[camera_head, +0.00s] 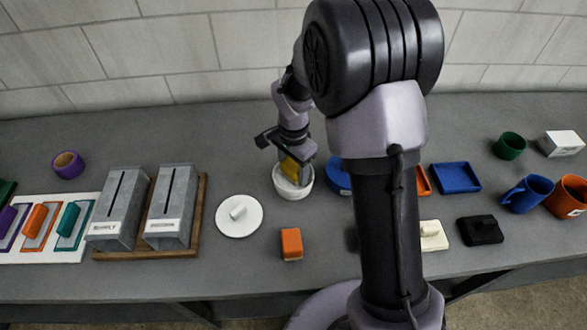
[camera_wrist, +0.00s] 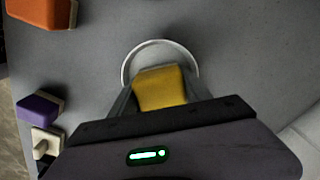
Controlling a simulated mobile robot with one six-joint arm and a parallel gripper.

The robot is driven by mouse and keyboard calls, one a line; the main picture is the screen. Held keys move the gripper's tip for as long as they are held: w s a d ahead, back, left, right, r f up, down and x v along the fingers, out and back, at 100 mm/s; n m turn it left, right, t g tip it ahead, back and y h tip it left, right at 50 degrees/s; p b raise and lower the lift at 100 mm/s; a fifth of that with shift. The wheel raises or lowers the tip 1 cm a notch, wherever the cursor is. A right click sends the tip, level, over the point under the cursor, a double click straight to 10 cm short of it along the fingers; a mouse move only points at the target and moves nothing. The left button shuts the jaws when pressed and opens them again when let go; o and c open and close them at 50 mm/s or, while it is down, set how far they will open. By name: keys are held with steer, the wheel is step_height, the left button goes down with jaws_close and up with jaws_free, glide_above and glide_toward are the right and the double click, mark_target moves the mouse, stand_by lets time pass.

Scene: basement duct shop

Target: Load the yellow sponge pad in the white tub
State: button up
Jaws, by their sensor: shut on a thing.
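The yellow sponge pad (camera_head: 291,170) is between the fingers of my gripper (camera_head: 293,164), which is shut on it. The white tub (camera_head: 293,190) is a small round bowl on the grey bench, directly under my gripper. The pad's lower part is at the tub's mouth, and the near wall seems to hide its bottom end. I cannot tell whether it touches the tub floor. In the wrist view the yellow pad (camera_wrist: 160,88) shows within the tub's pale rim (camera_wrist: 160,43), with my gripper's dark body covering the lower part.
A white round lid with a knob (camera_head: 239,215) lies left of the tub. An orange block (camera_head: 291,244) stands in front, and a blue round container (camera_head: 337,175) stands close on the right. Two grey metal holders (camera_head: 172,205) stand farther left. My arm hides part of the bench.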

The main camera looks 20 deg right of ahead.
mark_target(294, 164)
stand_by(0.4)
step_height(294, 164, up, 7)
steer(key=p, duration=0.5)
steer(key=shift+f, duration=0.1)
stand_by(0.5)
